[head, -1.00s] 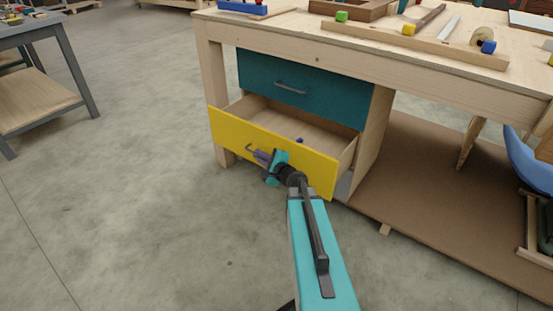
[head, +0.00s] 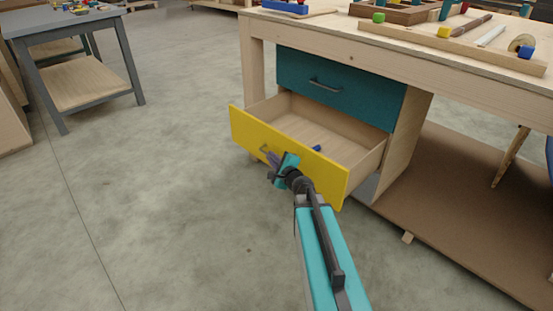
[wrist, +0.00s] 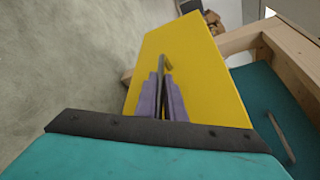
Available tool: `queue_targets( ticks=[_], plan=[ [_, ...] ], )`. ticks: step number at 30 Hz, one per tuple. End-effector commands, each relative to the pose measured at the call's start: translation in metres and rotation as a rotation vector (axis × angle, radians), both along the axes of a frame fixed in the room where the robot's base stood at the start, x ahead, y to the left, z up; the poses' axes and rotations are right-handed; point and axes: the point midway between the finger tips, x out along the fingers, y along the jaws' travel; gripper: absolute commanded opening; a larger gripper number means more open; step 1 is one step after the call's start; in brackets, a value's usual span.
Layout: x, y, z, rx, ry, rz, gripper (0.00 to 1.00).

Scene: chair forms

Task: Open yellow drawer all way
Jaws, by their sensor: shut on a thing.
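The yellow drawer (head: 312,168) is the lower drawer of a wooden workbench and stands well out of it, its light wood inside showing. A small blue object (head: 316,148) lies in it. My gripper (head: 268,154) is at the drawer's yellow front, shut on its dark handle. In the wrist view the purple fingers (wrist: 162,95) close around the handle (wrist: 163,66) against the yellow front (wrist: 195,60). How far the drawer can travel cannot be told.
The teal drawer (head: 345,100) above is shut. The workbench top (head: 400,45) carries blocks and tools. A brown lower shelf (head: 470,190) lies to the right. A grey table (head: 75,22) stands at the far left. The concrete floor in front of the drawer is clear.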

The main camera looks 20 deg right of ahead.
Motion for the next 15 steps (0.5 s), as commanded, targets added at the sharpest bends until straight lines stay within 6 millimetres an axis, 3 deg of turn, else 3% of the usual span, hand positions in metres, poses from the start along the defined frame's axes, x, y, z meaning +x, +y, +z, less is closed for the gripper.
queue_targets(
  ticks=[5, 6, 9, 15],
  plan=[
    [0.0, -0.0013, 0.0004, 0.002, -0.002, 0.002, 0.0],
    [-0.0001, -0.0017, 0.0004, 0.002, -0.002, 0.002, 0.14],
    [-0.0003, -0.0025, 0.0004, 0.001, -0.001, 0.001, 0.28],
    [-0.0005, -0.0034, 0.0005, 0.001, -0.001, -0.001, 0.28]
  ],
)
